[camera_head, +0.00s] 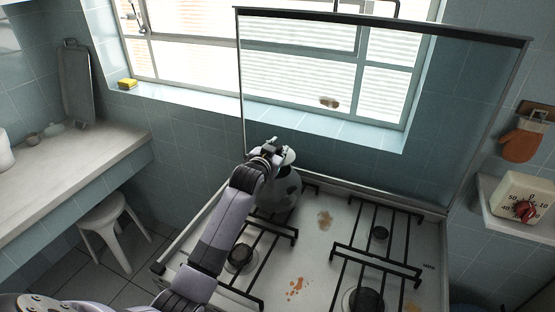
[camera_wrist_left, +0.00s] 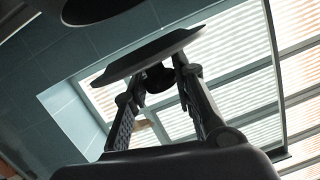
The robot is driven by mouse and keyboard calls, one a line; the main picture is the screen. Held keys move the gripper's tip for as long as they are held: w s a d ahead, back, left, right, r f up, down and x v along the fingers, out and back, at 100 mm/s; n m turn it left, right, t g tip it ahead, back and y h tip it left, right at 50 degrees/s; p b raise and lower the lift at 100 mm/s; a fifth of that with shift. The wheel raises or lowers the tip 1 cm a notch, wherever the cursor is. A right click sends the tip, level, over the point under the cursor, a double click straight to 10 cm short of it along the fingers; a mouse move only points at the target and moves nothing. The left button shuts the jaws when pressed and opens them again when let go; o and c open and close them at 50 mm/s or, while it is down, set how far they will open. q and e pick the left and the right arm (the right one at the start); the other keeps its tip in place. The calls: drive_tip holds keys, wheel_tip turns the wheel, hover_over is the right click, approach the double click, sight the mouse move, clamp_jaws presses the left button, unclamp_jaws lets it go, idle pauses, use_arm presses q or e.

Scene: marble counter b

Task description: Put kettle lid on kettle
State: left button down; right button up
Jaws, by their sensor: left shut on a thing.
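The kettle (camera_head: 283,195), white with dark patches, stands at the back left of the stove, partly hidden by my left arm. My left gripper (camera_head: 268,152) is at the kettle's top. The kettle lid (camera_head: 289,157) shows as a pale piece beside the fingers. I cannot tell from the head view whether it touches the kettle. In the left wrist view the lid is a dark, tilted disc (camera_wrist_left: 148,54), and my left gripper (camera_wrist_left: 157,78) is shut on its dark knob. My right gripper is not in view.
The stove (camera_head: 315,262) has black grates and a stained, otherwise open middle. A glass panel (camera_head: 375,110) stands upright behind it, before the window. A counter (camera_head: 75,165) and white stool (camera_head: 105,225) are at left. A timer (camera_head: 518,197) sits on a shelf at right.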

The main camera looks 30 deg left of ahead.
sight(276, 182)
use_arm(q)
wheel_tip(276, 182, down, 4)
drive_tip(key=shift+r, duration=0.25)
drive_tip(key=shift+f, duration=0.5)
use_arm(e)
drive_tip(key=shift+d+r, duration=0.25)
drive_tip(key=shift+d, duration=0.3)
use_arm(q)
drive_tip(key=c, duration=1.3)
unclamp_jaws()
drive_tip(key=shift+f, duration=0.1)
drive_tip(key=shift+c, duration=0.2)
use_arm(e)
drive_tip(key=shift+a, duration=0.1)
